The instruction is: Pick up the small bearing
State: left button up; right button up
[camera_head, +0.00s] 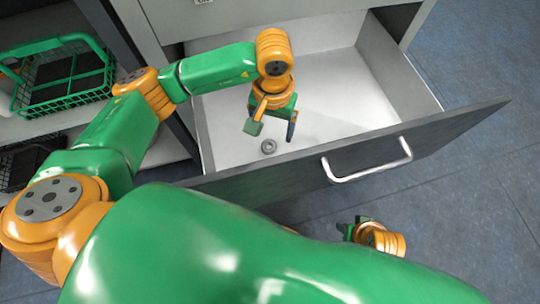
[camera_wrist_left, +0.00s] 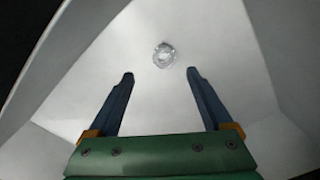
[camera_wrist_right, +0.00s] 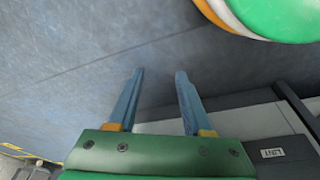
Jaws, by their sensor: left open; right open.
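The small bearing (camera_head: 268,146) is a grey metal ring lying on the white floor of the open drawer, near its front panel. It also shows in the left wrist view (camera_wrist_left: 164,55), beyond the fingertips and between their lines. My left gripper (camera_head: 272,132) is inside the drawer, open and empty, close to the bearing and apart from it. Its two blue fingers (camera_wrist_left: 161,74) are spread wide. My right gripper (camera_wrist_right: 160,72) is open and empty outside the drawer, over the blue floor. In the head view it shows only partly (camera_head: 352,230).
The drawer's dark front panel (camera_head: 450,130) with its metal handle (camera_head: 370,168) stands between my body and the drawer's inside. The drawer's walls surround my left gripper. A green wire basket (camera_head: 62,90) is on a shelf at the left. The rest of the drawer floor is bare.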

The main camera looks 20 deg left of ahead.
aim_at(269, 145)
pick_arm(q)
jog(key=f, duration=0.2)
jog(key=f+b, duration=0.1)
jog(key=f, duration=0.3)
jog(key=shift+s+a+f+b, duration=0.1)
jog(key=shift+a+f+b, duration=0.2)
jog(key=shift+a, duration=0.1)
jog(key=shift+f, duration=0.1)
grip_shut()
pick_arm(e)
jog(key=shift+t, duration=0.3)
jog(key=v, duration=0.3)
jog(key=w+v, duration=0.1)
jog(key=v, duration=0.1)
jog(key=shift+a+r, duration=0.1)
jog(key=shift+r, duration=0.35)
